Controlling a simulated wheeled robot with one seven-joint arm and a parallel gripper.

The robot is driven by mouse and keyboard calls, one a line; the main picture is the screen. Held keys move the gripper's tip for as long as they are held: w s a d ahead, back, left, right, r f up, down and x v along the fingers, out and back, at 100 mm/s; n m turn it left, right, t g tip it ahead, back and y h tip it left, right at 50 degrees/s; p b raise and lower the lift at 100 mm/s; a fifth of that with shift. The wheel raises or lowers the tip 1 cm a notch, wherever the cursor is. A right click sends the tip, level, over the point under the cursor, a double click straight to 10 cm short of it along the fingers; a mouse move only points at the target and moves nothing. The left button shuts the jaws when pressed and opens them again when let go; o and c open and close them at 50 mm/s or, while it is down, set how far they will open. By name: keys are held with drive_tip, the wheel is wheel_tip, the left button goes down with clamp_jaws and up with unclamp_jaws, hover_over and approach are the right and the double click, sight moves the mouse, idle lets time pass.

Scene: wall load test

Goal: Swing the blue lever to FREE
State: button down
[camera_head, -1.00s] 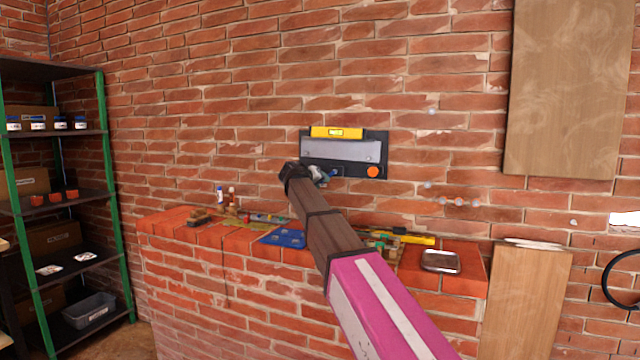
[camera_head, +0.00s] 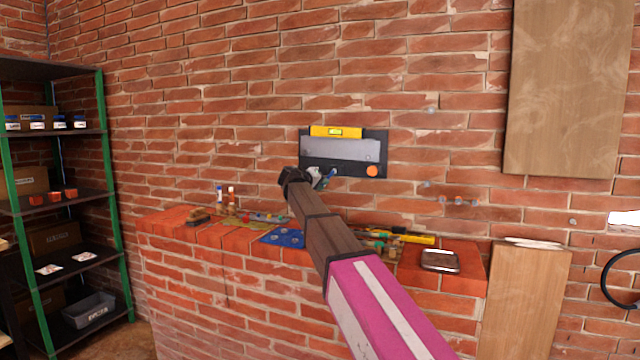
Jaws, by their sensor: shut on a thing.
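A dark panel with a grey plate (camera_head: 342,150) is fixed to the brick wall in the head view. An orange-red round knob (camera_head: 372,171) sits at its lower right. My gripper (camera_head: 322,177) is at the panel's lower left edge, shut on a small blue part, which I take to be the blue lever (camera_head: 328,179). Most of the lever is hidden by my gripper and wrist. No FREE marking can be read at this size.
Below is a brick ledge (camera_head: 170,222) with bottles, a blue mat (camera_head: 284,238), tools and a metal tray (camera_head: 440,261). A shelf rack (camera_head: 113,200) stands left. Wall around the panel is clear.

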drive_tip(key=shift+s+d+f+n+h, duration=0.15)
drive_tip(key=shift+d+f+n+h, duration=0.2)
drive_tip(key=shift+n, duration=0.35)
drive_tip(key=shift+s+d+f+n+h, duration=0.15)
drive_tip(key=shift+d+n+h, duration=0.2)
drive_tip(key=shift+n+h, duration=0.3)
drive_tip(key=c, duration=1)
unclamp_jaws()
drive_tip(key=shift+s+a, duration=0.1)
drive_tip(key=v, duration=1)
drive_tip(key=shift+s, duration=0.35)
